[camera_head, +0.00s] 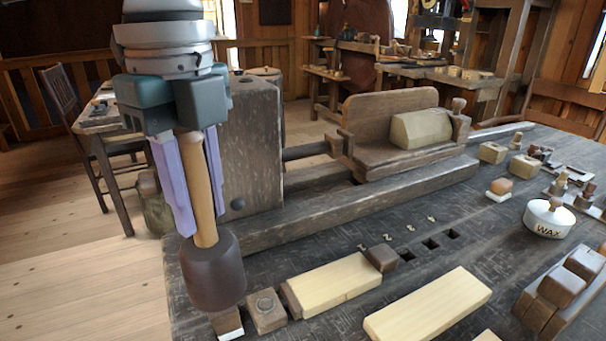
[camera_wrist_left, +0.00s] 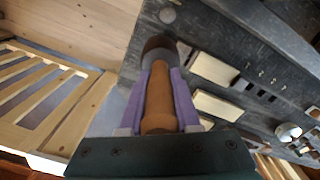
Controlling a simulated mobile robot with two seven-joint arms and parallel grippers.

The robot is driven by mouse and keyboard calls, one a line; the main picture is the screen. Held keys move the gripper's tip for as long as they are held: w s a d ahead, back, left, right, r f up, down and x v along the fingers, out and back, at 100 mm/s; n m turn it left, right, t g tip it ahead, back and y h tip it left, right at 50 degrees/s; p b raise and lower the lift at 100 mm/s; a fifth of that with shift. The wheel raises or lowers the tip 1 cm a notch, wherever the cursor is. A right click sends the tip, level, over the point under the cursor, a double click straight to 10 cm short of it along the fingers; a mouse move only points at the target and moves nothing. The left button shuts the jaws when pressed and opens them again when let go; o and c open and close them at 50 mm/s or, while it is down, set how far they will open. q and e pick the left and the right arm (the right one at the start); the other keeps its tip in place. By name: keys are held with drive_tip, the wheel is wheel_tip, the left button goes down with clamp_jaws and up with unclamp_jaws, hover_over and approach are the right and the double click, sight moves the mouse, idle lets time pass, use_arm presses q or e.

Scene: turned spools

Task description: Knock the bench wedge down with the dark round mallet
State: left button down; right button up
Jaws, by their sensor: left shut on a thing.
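The dark round mallet (camera_head: 213,272) hangs head down, its pale wooden handle (camera_head: 201,195) between the purple fingers of my left gripper (camera_head: 203,185). My left gripper is shut on the handle. The mallet also shows in the left wrist view (camera_wrist_left: 158,52), its head beyond the fingertips. A small wooden piece with a pale end (camera_head: 228,322), which looks like the bench wedge, is at the bench's near edge just below the mallet head. The head hides its upper part, and I cannot tell whether they touch. My right gripper is not in view.
A pale board (camera_head: 335,286) lies between a small block (camera_head: 266,310) and a dark bench dog (camera_head: 383,257). Another pale board (camera_head: 428,304) lies in front. The lathe bed (camera_head: 370,205) runs behind. A wax tin (camera_head: 549,219) stands at the right.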

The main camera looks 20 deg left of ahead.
sight(205, 230)
use_arm(q)
drive_tip(key=shift+f+b, duration=1.7)
drive_tip(key=shift+f, duration=0.35)
drive_tip(key=shift+r, duration=0.1)
drive_tip(key=shift+r+p, duration=1.3)
drive_tip(key=shift+r, duration=0.25)
drive_tip(key=shift+f, duration=0.15)
